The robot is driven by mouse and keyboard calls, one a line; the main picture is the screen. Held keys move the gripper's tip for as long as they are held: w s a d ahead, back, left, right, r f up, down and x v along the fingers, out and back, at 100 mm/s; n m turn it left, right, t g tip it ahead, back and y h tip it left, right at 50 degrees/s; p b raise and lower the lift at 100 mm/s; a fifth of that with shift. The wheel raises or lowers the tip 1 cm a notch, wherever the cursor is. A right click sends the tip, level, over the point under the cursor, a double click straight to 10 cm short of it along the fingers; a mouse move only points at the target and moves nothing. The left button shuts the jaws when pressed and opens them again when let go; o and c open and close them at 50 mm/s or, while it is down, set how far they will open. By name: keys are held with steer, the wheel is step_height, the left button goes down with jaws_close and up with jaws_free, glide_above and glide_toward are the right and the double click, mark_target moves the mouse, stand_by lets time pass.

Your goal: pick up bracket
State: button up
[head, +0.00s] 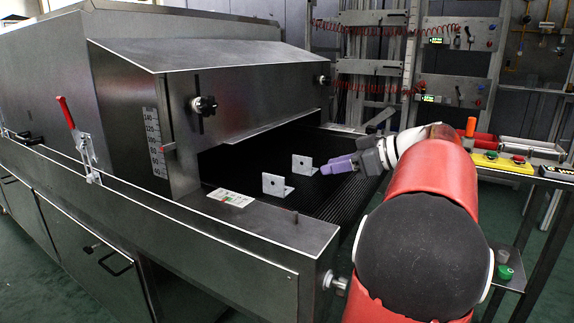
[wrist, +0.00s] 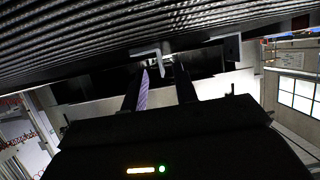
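Two pale grey L-shaped brackets stand on the dark ridged conveyor (head: 325,204) at the dryer's mouth. The nearer bracket (head: 275,186) is at the left; the other bracket (head: 303,165) is farther back and closer to my gripper (head: 326,168). My gripper has purple finger pads and points left, low over the belt, just right of the farther bracket. In the wrist view the picture is upside down, and my gripper (wrist: 162,78) shows two dark fingers spread apart with a gap between them. A bracket (wrist: 150,53) shows beyond the fingertips, with no clear contact. Another bracket (wrist: 232,47) shows to the right.
The dryer hood (head: 240,95) overhangs the belt at the left, with black knobs and a scale. A steel frame edge (head: 270,228) runs in front of the belt. The belt around the brackets is clear.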

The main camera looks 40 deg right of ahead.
mark_target(308, 174)
steer(key=x, duration=0.2)
steer(key=r+x, duration=0.1)
steer(key=x, duration=0.4)
steer(key=shift+w+r+p, duration=0.15)
steer(key=shift+w+p, duration=0.15)
steer(key=shift+w, duration=0.05)
jaws_close()
